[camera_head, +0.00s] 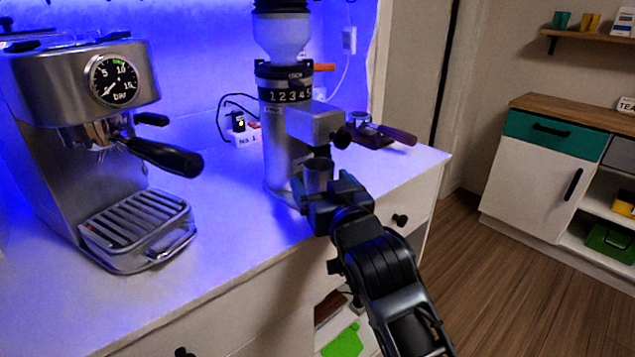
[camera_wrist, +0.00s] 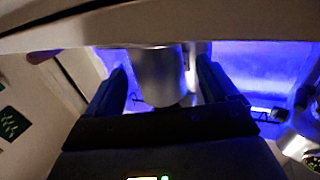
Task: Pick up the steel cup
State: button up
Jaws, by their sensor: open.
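The steel cup (camera_head: 318,175) is a small grey metal cylinder just below the spout of the coffee grinder (camera_head: 277,150). My gripper (camera_head: 322,191) is at the cup, with its jaws open and a finger on either side. In the wrist view the cup (camera_wrist: 157,76) stands between the two dark fingers of my gripper (camera_wrist: 163,88), with a gap showing on each side. The cup's lower part is hidden by my gripper in the head view, so I cannot tell what it rests on.
The espresso machine (camera_head: 90,150) stands at the left, its black-handled portafilter pointing right. A dark wooden stand (camera_head: 372,138) with another portafilter is behind and right of the grinder. The white counter (camera_head: 235,222) between machine and grinder is clear. A cabinet (camera_head: 530,185) stands farther right.

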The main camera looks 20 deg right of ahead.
jog(key=shift+w+d, duration=0.15)
jog(key=shift+w, duration=1.2)
jog(key=shift+c, duration=0.3)
jog(key=c, duration=1)
jog(key=shift+r, duration=0.1)
jog(key=shift+c, duration=0.2)
